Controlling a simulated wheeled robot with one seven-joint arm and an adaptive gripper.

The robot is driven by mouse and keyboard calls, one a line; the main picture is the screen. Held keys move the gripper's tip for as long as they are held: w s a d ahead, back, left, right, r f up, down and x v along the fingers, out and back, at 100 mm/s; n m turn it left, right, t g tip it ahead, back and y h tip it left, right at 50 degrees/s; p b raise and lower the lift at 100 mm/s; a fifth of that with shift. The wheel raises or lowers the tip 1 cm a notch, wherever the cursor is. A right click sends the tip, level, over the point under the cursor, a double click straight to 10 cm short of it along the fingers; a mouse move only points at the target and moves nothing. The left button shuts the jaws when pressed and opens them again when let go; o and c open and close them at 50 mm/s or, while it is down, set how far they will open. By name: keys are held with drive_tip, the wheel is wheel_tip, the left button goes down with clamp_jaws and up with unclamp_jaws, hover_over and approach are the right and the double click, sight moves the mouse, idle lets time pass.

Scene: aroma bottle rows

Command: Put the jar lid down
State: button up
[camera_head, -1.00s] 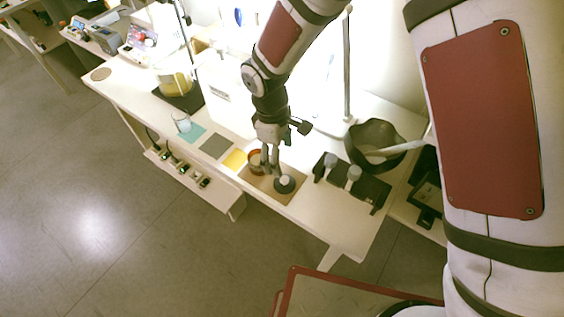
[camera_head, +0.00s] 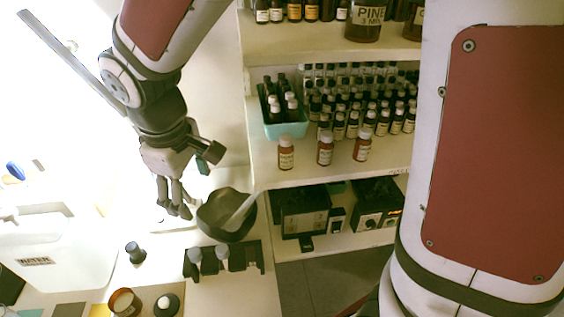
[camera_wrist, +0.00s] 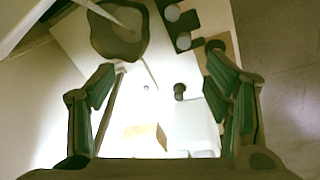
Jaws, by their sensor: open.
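The jar lid (camera_head: 167,304), a dark disc with a pale knob, lies beside the open brown jar (camera_head: 124,302) at the bottom of the head view. Both are near the front of the bench. My gripper (camera_head: 175,208) is open and empty, raised above the bench and well apart from the lid and jar. In the wrist view my gripper's fingers (camera_wrist: 165,65) are spread with nothing between them. I cannot make out the lid in the wrist view.
A dark bowl (camera_head: 226,226) with a pale pestle is close to my gripper. A black rack (camera_head: 222,263) stands in front of it. A white container (camera_head: 62,250) is at left. Shelves (camera_head: 330,177) of small bottles rise at right, with black devices (camera_head: 303,214) below.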

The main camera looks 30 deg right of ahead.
drive_tip(key=s+d+r+m+t, duration=0.1)
drive_tip(key=s+d+r+m, duration=0.3)
drive_tip(key=s+d, duration=0.3)
drive_tip(key=s+d+r+m+t, duration=0.2)
drive_tip(key=s+d+r+m, duration=0.3)
drive_tip(key=s+d, duration=0.2)
drive_tip(key=shift+s+d+r+y, duration=0.2)
drive_tip(key=shift+s+r+y, duration=0.2)
drive_tip(key=shift+s, duration=0.6)
